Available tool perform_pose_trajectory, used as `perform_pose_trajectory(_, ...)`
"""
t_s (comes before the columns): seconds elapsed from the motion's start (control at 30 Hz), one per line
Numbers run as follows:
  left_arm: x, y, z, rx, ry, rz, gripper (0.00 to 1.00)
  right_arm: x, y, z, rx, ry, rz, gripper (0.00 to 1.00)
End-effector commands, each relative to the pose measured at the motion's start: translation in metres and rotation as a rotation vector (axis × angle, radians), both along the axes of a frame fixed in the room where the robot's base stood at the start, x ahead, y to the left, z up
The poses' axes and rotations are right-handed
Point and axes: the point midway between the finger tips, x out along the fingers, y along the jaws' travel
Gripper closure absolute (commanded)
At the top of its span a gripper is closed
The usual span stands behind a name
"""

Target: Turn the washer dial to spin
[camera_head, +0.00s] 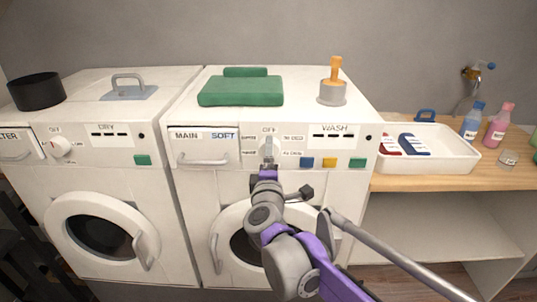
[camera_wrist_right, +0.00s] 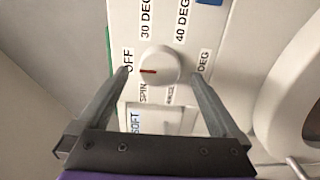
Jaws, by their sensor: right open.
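The washer (camera_head: 340,185) is the white machine marked WASH in the middle of the head view. Its round white dial (camera_wrist_right: 160,62) shows in the right wrist view, with a red mark on its left side pointing toward the OFF label (camera_wrist_right: 128,60). The SPIN label (camera_wrist_right: 143,93) lies just below OFF in that view. My right gripper (camera_wrist_right: 160,77) is open and empty, with one finger on each side of the dial and visible gaps to it. In the head view my right gripper (camera_head: 268,155) covers much of the dial. My left gripper is not in view.
A dryer (camera_head: 85,185) stands left of the washer. A green folded towel (camera_head: 240,91) and an orange-handled plunger-like item (camera_head: 333,92) sit on the washer. Right of it, a wooden counter (camera_head: 430,183) holds a white tray (camera_head: 440,160) and bottles (camera_head: 472,122).

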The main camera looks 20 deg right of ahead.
Motion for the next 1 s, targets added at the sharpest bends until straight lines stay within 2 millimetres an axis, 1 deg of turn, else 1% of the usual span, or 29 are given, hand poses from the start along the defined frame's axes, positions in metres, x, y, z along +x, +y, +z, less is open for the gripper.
perform_pose_trajectory(0.03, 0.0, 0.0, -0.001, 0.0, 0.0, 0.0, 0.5, 0.008, -0.003, -0.001, -0.001, 0.0, -0.002, 0.0)
perform_pose_trajectory(0.1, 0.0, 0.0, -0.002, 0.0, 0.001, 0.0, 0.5, 0.016, -0.006, 0.0, 0.0, 0.0, -0.002, 0.0)
perform_pose_trajectory(0.2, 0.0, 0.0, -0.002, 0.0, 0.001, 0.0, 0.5, 0.024, -0.007, 0.0, 0.0, 0.0, 0.0, 0.0)
perform_pose_trajectory(0.33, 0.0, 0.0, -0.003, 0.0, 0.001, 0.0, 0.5, 0.028, -0.008, 0.0, 0.0, 0.0, 0.0, 0.0)
perform_pose_trajectory(0.57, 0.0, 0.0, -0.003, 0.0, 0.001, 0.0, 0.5, 0.029, -0.008, 0.0, 0.0, 0.0, 0.001, 0.0)
perform_pose_trajectory(0.7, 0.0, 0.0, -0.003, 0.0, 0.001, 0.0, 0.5, 0.028, -0.008, 0.0, 0.001, 0.0, 0.0, 0.25)
perform_pose_trajectory(0.77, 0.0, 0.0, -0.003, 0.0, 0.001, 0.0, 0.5, 0.028, -0.008, 0.0, 0.001, 0.0, 0.0, 0.36)
perform_pose_trajectory(0.8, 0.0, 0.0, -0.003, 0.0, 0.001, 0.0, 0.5, 0.028, -0.008, 0.0, 0.001, 0.0, 0.0, 0.43)
perform_pose_trajectory(0.97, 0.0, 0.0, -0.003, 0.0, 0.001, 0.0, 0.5, 0.028, -0.008, 0.0, 0.001, 0.0, 0.0, 0.72)
perform_pose_trajectory(1.0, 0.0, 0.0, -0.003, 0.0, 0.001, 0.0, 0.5, 0.028, -0.008, 0.0, 0.001, 0.0, 0.0, 0.79)
